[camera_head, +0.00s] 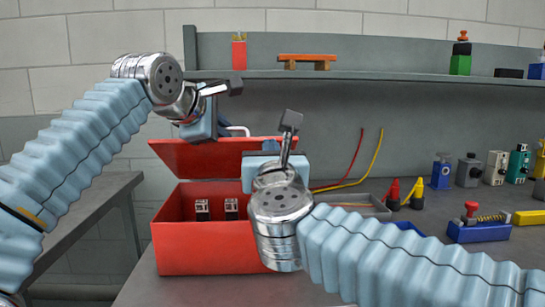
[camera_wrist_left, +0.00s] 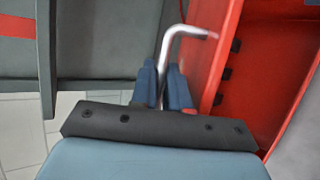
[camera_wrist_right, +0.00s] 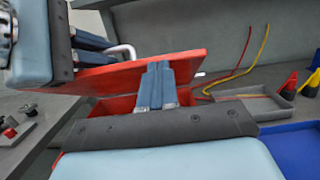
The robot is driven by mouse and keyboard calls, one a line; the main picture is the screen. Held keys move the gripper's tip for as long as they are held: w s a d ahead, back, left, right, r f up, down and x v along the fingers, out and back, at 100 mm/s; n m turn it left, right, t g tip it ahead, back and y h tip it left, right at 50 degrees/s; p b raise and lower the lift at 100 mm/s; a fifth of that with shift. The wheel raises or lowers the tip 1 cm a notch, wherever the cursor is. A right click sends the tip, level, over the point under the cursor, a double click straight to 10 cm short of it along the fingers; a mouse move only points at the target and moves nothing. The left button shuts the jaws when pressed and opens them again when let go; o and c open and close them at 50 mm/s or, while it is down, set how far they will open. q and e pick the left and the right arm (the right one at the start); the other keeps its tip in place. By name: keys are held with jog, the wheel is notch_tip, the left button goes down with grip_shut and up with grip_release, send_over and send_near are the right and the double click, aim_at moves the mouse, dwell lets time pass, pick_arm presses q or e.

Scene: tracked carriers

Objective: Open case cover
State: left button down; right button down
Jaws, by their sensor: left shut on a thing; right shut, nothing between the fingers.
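A red case (camera_head: 205,258) stands on the grey bench, its front facing me. Its red cover (camera_head: 210,158) is raised at the back and tilted, and the case is open at the top. A pale metal handle (camera_wrist_left: 185,31) is on the cover. My left gripper (camera_wrist_left: 164,82) is shut on this handle; in the head view its fingers are largely hidden by its own wrist. My right gripper (camera_wrist_right: 155,85) is shut and empty, over the right side of the case in front of the cover. My right wrist hides the case's right part in the head view.
Two small black-and-white parts (camera_head: 202,209) are inside the case. Red and yellow cables (camera_head: 375,160) and a grey tray (camera_head: 355,200) lie to its right. Several coloured devices (camera_head: 468,170) stand farther right. A shelf (camera_head: 400,80) runs above the bench.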

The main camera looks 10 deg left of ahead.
pick_arm(q)
jog(key=shift+s+d+f, duration=0.25)
jog(key=shift+d, duration=0.05)
jog(key=c, duration=1.5)
grip_release()
